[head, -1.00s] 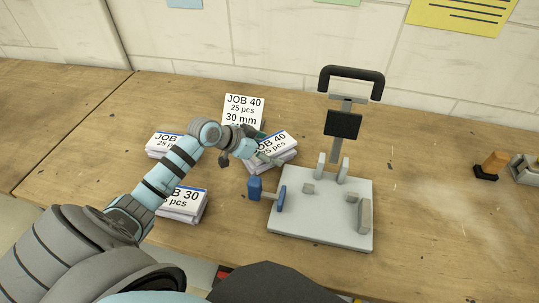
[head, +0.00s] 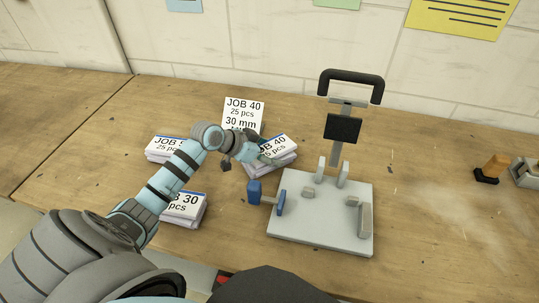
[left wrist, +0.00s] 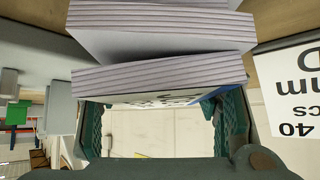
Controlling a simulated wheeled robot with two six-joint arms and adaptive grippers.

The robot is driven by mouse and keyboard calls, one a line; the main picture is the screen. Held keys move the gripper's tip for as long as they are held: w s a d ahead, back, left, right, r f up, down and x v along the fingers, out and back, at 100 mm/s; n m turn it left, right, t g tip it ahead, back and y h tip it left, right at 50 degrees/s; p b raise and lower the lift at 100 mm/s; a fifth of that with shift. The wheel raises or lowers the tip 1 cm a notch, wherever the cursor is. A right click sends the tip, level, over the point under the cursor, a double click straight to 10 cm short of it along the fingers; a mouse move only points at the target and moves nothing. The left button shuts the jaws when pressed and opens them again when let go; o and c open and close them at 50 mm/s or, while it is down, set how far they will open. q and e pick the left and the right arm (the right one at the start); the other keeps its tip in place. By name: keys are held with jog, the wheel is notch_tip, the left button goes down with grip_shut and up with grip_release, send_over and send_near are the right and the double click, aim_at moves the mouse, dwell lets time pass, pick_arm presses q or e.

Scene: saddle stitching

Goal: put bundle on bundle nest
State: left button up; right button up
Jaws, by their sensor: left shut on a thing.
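The JOB 40 bundle (head: 280,146) is the top of a small stack on the wooden table, left of the grey fixture. My left gripper (head: 264,157) is at the left side of this bundle, shut on it. In the left wrist view the gripper (left wrist: 160,102) has a finger at each side of the held bundle (left wrist: 160,76); another bundle (left wrist: 160,32) lies close by it, with a narrow wedge between. The grey base plate (head: 310,235) carries small blocks and posts; I cannot tell which part is the nest. My right gripper does not show.
A JOB 40, 30 mm card (head: 243,112) stands behind the stack. Other bundles lie at left (head: 165,150) and front left (head: 185,207). A blue-handled clamp (head: 265,195) sticks out of the plate's left side. A tall black-handled lever (head: 345,125) rises at the plate's back.

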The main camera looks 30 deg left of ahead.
aim_at(269, 151)
pick_arm(q)
notch_tip(269, 151, up, 20)
jog(key=p, duration=0.3)
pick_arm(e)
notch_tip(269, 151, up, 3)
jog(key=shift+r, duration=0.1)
pick_arm(q)
jog(key=s+d+f+m+g+h, duration=0.1)
jog(key=s+d+m+g+h, duration=0.2)
jog(key=s+d, duration=1)
jog(key=s+m, duration=0.2)
jog(key=shift+d+f+m+h, duration=0.3)
jog(key=shift+d+f, duration=0.05)
jog(key=shift+f, duration=0.05)
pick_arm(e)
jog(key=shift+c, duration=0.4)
pick_arm(q)
jog(key=shift+w, duration=0.1)
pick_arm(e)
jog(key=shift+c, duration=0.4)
